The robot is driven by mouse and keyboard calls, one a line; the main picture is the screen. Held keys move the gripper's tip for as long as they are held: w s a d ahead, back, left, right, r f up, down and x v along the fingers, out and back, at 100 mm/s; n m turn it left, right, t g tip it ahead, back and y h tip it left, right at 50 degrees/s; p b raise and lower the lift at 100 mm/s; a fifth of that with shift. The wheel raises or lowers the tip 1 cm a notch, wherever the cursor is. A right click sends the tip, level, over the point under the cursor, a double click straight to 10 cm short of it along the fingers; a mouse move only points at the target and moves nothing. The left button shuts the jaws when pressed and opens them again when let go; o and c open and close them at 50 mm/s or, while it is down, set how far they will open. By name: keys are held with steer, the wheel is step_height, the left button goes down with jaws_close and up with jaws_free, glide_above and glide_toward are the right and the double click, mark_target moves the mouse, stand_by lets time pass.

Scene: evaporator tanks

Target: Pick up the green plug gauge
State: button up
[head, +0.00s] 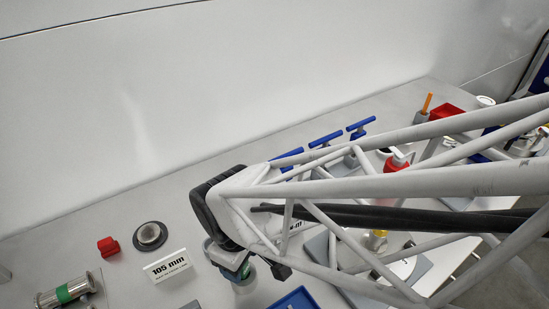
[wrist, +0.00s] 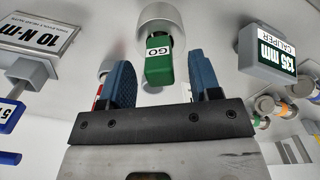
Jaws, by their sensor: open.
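The green plug gauge (wrist: 160,68) has a square green handle with a white "GO" label. A pale round metal body (wrist: 160,17) joins its far end. In the wrist view the handle shows between the two blue fingers of my gripper (wrist: 162,64), with a gap on each side. The fingers are open and do not touch it; how deep the handle sits between them is hard to tell. In the head view my gripper (head: 238,268) is at the lower middle, with a little green and a pale round body (head: 246,284) just below it, mostly hidden.
A "105 mm" sign (head: 168,267), a dark-rimmed disc (head: 150,236), a red block (head: 108,246) and a green-banded steel cylinder (head: 66,293) lie left. A "10 N·m" sign (wrist: 40,35) and "135 mm" caliper block (wrist: 266,50) flank the gauge.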

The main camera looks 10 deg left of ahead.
steer(key=shift+f, duration=1.25)
jaws_close()
steer(key=shift+r, duration=0.1)
steer(key=shift+r, duration=4.9)
steer(key=shift+f, duration=0.25)
steer(key=shift+f, duration=2.15)
